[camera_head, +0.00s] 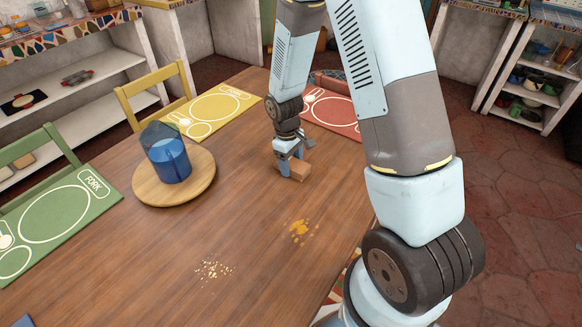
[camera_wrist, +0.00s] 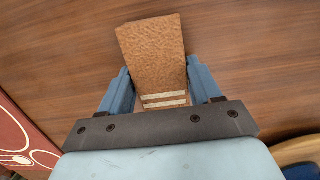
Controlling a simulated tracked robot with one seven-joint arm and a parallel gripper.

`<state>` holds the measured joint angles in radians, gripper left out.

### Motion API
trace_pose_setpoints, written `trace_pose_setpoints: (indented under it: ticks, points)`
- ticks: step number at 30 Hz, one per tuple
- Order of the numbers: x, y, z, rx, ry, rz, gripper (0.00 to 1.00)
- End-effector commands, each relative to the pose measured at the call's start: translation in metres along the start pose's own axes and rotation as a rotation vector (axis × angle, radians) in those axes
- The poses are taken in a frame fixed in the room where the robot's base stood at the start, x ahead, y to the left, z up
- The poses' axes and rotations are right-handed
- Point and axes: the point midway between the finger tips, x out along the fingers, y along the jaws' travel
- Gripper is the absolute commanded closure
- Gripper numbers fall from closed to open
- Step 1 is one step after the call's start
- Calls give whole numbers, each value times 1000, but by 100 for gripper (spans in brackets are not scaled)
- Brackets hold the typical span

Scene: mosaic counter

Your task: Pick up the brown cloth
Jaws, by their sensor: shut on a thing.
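The brown cloth (camera_head: 300,171) is a small folded block on the wooden table, near its middle. In the wrist view the cloth (camera_wrist: 153,58) looks rough and brown, with pale stripes across its near end. My gripper (camera_head: 290,163) reaches down to it from above. In the wrist view my gripper (camera_wrist: 160,88) has its two blue fingers on either side of the cloth's striped end, shut on it. I cannot tell whether the cloth is touching the table or just above it.
A blue pitcher (camera_head: 167,152) stands on a round wooden board (camera_head: 203,184) to the left. Yellow (camera_head: 216,112), red (camera_head: 333,112) and green (camera_head: 56,222) placemats lie along the table edges. An orange-yellow spill (camera_head: 300,229) and pale crumbs (camera_head: 213,270) lie in front on otherwise bare table.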

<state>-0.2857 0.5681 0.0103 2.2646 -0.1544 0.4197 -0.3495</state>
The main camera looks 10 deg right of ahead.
Motion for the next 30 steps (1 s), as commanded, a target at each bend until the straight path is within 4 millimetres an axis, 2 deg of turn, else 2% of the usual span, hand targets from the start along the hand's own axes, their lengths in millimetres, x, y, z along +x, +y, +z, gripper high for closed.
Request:
trace_pose_setpoints:
  ticks: [1,2,10,17,30]
  points:
    - [0,0,0,0,0,0,66]
    - [0,0,0,0,0,0,71]
    - [-4,0,0,0,1,0,71]
    - [-32,0,3,1,4,2,71]
    - [-88,-22,64,1,2,1,71]
